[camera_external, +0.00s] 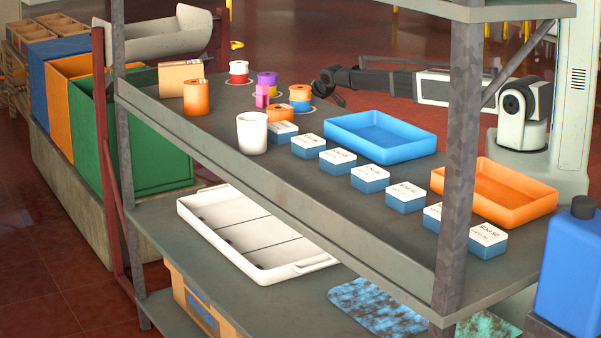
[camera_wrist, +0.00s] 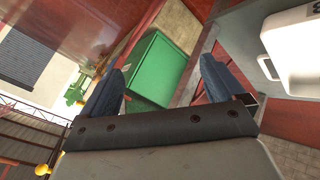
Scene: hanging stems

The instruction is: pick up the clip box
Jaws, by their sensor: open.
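Several small boxes with blue sides and white printed lids stand in a row along the upper shelf, such as one box (camera_external: 370,179) near the middle and another box (camera_external: 488,240) at the right end. I take these for clip boxes, but the print is too small to tell which one the task names. My gripper (camera_external: 328,90) is behind the row, near the spools and left of the blue tray, apart from the boxes. In the wrist view my gripper (camera_wrist: 162,82) shows two dark blue fingers spread apart with nothing between them.
A blue tray (camera_external: 408,153) and an orange tray (camera_external: 515,213) stand behind the row. A shelf post (camera_external: 458,150) rises in front. A green bin (camera_wrist: 160,70) shows beyond my fingers.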

